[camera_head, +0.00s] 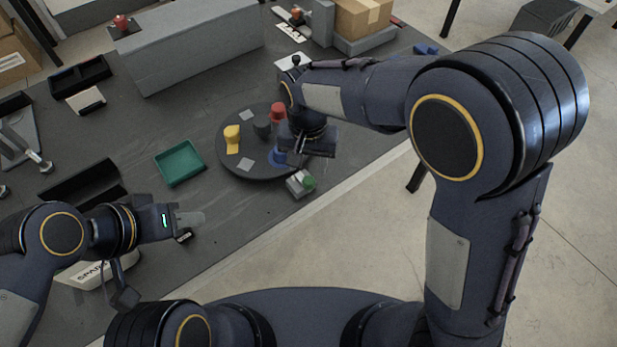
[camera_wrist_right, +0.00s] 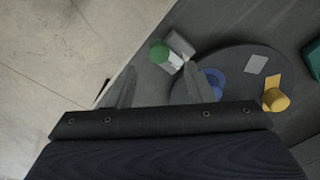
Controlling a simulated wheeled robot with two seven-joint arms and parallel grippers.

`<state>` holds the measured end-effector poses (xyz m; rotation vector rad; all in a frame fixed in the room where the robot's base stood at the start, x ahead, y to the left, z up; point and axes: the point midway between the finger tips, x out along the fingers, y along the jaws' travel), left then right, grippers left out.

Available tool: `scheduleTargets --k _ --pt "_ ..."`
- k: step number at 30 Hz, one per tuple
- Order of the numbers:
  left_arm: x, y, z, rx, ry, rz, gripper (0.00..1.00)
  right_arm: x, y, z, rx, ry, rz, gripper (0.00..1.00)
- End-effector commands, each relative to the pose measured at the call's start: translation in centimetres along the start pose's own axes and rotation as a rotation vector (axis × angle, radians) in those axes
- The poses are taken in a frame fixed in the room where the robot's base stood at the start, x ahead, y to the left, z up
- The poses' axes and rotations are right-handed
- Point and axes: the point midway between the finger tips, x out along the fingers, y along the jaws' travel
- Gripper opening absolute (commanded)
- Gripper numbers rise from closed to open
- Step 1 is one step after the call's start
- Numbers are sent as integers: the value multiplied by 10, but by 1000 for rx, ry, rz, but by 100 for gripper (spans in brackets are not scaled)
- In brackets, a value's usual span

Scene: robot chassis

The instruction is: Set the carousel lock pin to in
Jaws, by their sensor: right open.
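The round dark carousel (camera_head: 262,172) lies flat on the grey table. A green knob (camera_head: 309,182), apparently the lock pin's handle, sits on a small grey block (camera_head: 295,187) at the carousel's near edge. The knob also shows in the right wrist view (camera_wrist_right: 159,52), with a pale section between it and the block. My right gripper (camera_head: 305,154) is over the carousel's right side, open and empty. Its fingers in the wrist view (camera_wrist_right: 160,88) straddle the knob's direction, apart from it. My left gripper (camera_head: 188,219) is over the table's left part; its finger gap is not clear.
The carousel carries a yellow piece (camera_head: 232,138), a red piece (camera_head: 278,112), a dark grey piece (camera_head: 262,127) and a blue piece (camera_head: 278,158). A green tray (camera_head: 180,163) lies to its left. A long grey box (camera_head: 205,50) stands behind. The table's front edge is close to the knob.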

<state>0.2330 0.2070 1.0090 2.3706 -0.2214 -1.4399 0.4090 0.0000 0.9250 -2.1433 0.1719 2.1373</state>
Motion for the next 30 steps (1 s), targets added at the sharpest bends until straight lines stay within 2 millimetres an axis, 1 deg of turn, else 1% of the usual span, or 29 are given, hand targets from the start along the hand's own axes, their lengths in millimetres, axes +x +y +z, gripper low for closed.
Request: scheduleTargets --k 6,12,16,24,30 --pt "1 0 0 0 0 0 36 36 2 0 2 -5 4 47" --pt "1 0 1 0 0 0 36 62 1 0 -1 -3 1 47" --pt "1 -1 1 0 0 0 36 70 1 0 0 -2 0 47" --pt "1 -1 1 0 0 0 36 71 1 0 0 -1 -1 47" --pt "1 -1 1 0 0 0 36 71 1 0 0 -1 -1 21"
